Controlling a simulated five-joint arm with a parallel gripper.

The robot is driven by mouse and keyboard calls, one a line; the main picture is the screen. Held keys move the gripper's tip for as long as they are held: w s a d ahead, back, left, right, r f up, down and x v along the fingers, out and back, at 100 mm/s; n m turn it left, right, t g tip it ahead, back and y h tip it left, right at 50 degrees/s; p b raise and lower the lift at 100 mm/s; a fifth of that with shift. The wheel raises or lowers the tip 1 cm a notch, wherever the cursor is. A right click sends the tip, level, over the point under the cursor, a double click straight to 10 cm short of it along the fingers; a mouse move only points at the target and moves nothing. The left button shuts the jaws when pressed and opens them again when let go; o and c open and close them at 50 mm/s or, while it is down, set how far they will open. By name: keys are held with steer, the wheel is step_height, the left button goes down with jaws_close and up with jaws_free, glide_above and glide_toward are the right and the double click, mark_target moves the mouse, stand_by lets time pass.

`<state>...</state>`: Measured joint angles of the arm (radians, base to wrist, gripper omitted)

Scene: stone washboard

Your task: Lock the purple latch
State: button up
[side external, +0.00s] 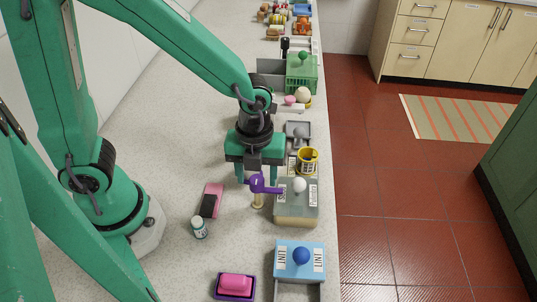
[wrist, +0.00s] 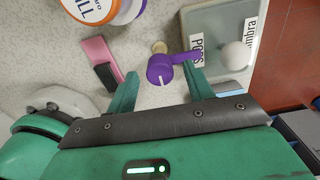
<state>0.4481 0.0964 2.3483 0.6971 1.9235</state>
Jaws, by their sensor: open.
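The purple latch (side external: 258,184) sits on a short tan post beside a grey-topped box (side external: 305,211) with a white knob. In the wrist view the latch (wrist: 160,70) has a round head with a white line, and its arm points right toward the box (wrist: 207,20). My gripper (side external: 259,179) points down at the latch with its jaws open. In the wrist view its fingers (wrist: 161,75) stand on either side of the latch head, with visible gaps. Whether the latch arm touches the box cannot be told.
A pink-and-black block (side external: 211,200) and a small white bottle (side external: 200,228) stand left of the latch. A yellow tin (side external: 307,160) stands behind the box. A blue box (side external: 300,260) and a pink item in a purple tray (side external: 235,286) are nearer. The counter's right edge is close.

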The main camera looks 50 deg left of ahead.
mark_target(256, 179)
steer(key=shift+r, duration=3.45)
steer(key=shift+a+r, duration=0.1)
steer(key=shift+a+r+n, duration=0.35)
steer(key=shift+a+n, duration=0.05)
steer(key=shift+n, duration=0.4)
steer(key=s+a+r+n+t, duration=0.2)
steer(key=a+r+n, duration=0.2)
steer(key=n, duration=0.8)
steer(key=s+a+r+n+t, duration=0.2)
steer(key=a+n, duration=0.6)
steer(key=n, duration=0.5)
steer(key=shift+s+r+n+t, duration=0.35)
steer(key=shift+r+t, duration=0.45)
steer(key=shift+r, duration=0.6)
